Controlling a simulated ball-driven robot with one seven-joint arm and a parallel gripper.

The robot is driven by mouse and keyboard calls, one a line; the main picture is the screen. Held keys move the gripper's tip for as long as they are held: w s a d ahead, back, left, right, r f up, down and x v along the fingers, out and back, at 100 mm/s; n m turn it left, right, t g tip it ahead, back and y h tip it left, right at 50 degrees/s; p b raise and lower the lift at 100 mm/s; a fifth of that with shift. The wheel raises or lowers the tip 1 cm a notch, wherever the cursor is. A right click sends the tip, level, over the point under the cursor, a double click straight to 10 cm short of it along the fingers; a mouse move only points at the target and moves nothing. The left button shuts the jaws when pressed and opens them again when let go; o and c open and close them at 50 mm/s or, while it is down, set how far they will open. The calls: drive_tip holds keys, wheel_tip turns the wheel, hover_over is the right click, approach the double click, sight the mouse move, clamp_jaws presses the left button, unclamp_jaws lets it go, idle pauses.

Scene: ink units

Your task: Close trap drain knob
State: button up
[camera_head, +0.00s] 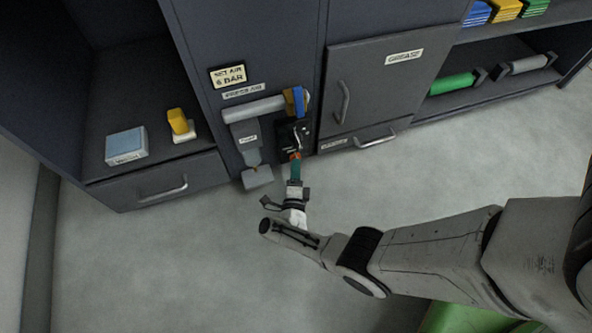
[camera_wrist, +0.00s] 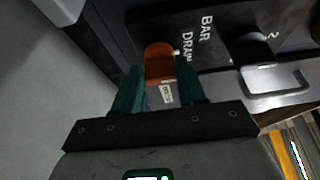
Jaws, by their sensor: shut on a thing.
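The trap drain knob (camera_wrist: 160,62) is an orange, rounded knob with a small white tag below it in the wrist view. It sits beside a black panel (camera_wrist: 215,30) lettered "BAR" and "DRAIN". My gripper (camera_wrist: 158,88) has its green fingers on either side of the knob and is shut on it. In the head view my gripper (camera_head: 295,165) reaches up to the cabinet front, at a small red-orange spot of the knob (camera_head: 295,155) below the black panel. The fingers hide most of the knob there. Its turned angle is hard to tell.
A grey horizontal cylinder (camera_head: 254,110) with a blue and yellow end is just above. A grey tray-like part (camera_head: 257,177) hangs left of my gripper. A cabinet door handle (camera_head: 343,102) and drawer handle (camera_head: 375,137) stick out to the right.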

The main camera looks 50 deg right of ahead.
idle(0.5)
drive_tip(key=o, duration=1.1)
drive_tip(key=shift+c, duration=0.2)
drive_tip(key=p+v, duration=0.1)
drive_tip(key=v, duration=1)
drive_tip(key=shift+p, duration=0.3)
drive_tip(key=shift+f, duration=0.15)
